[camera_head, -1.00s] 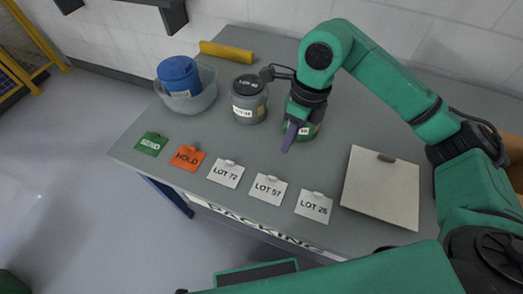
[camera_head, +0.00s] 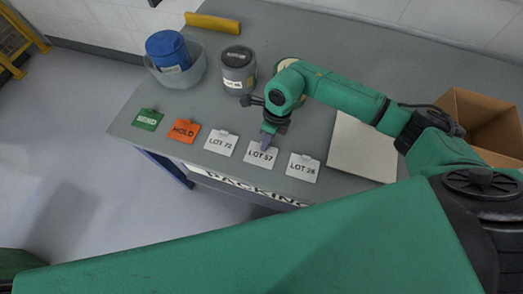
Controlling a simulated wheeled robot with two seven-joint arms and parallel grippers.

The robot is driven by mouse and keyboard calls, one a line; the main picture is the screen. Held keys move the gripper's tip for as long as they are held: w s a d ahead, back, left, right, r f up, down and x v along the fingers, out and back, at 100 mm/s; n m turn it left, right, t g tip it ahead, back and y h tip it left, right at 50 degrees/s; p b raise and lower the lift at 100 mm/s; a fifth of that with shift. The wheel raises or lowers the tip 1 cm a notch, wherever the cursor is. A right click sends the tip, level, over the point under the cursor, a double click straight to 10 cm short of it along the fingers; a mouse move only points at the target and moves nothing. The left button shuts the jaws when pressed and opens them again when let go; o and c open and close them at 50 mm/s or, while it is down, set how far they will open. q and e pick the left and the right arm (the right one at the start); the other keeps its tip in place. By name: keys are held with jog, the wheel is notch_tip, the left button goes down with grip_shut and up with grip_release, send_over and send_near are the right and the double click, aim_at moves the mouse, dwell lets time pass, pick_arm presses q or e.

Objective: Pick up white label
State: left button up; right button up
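Three white labels lie in a row along the front of the grey table: LOT 72 (camera_head: 220,144), LOT 57 (camera_head: 261,157) and LOT 26 (camera_head: 302,168). My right gripper (camera_head: 266,142) points down at the back edge of LOT 57. Its purple fingertip overlaps the tab there, and I cannot tell whether it touches. The fingers are seen edge-on, so their opening does not show. LOT 57 looks flat on the table. My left gripper is not in view.
A green label (camera_head: 148,119) and an orange HOLD label (camera_head: 183,131) lie left of the white ones. A blue-lidded container (camera_head: 168,48) in a bowl (camera_head: 192,75) and a grey canister (camera_head: 238,72) stand behind. A white board (camera_head: 350,155) and cardboard box (camera_head: 478,115) are right.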

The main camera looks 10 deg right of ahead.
grip_shut()
